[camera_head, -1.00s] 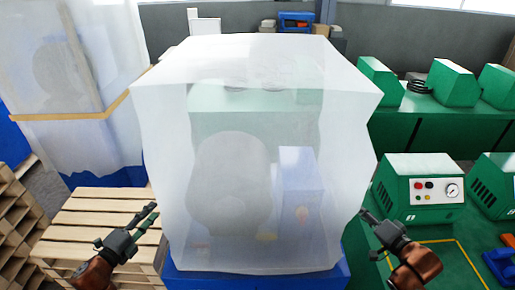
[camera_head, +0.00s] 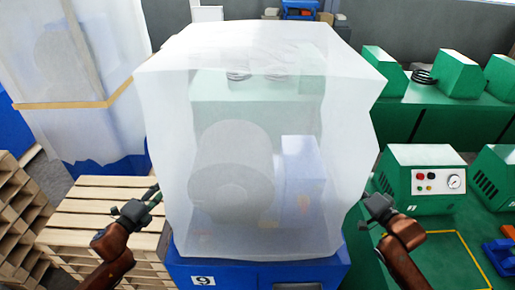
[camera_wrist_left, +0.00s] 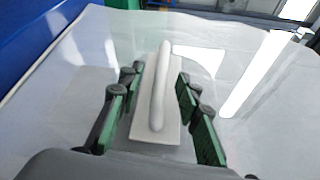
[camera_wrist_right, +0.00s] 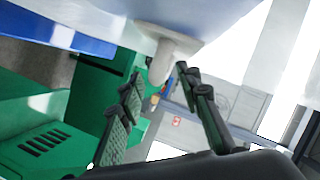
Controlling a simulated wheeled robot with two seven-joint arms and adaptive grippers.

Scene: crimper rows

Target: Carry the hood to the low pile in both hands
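The hood (camera_head: 255,150) is a large translucent white cover over a machine on a blue base (camera_head: 255,275); a grey round part shows through it. My left gripper (camera_head: 152,190) is at its left side. In the left wrist view, the open fingers (camera_wrist_left: 160,75) stand either side of a white bar handle (camera_wrist_left: 158,95) on a plate, with gaps. My right gripper (camera_head: 364,197) is at the right side. In the right wrist view, its fingers (camera_wrist_right: 158,72) are open, with a pale handle (camera_wrist_right: 160,62) between or just beyond their tips. A low pallet pile (camera_head: 95,210) stands left of the base.
Another wooden pallet stack (camera_head: 15,215) stands at the far left. Behind it is a second covered machine (camera_head: 75,90) with a tan strap. Green machines (camera_head: 425,185) on a green bench crowd the right side. A blue tray (camera_head: 500,255) lies at the right edge.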

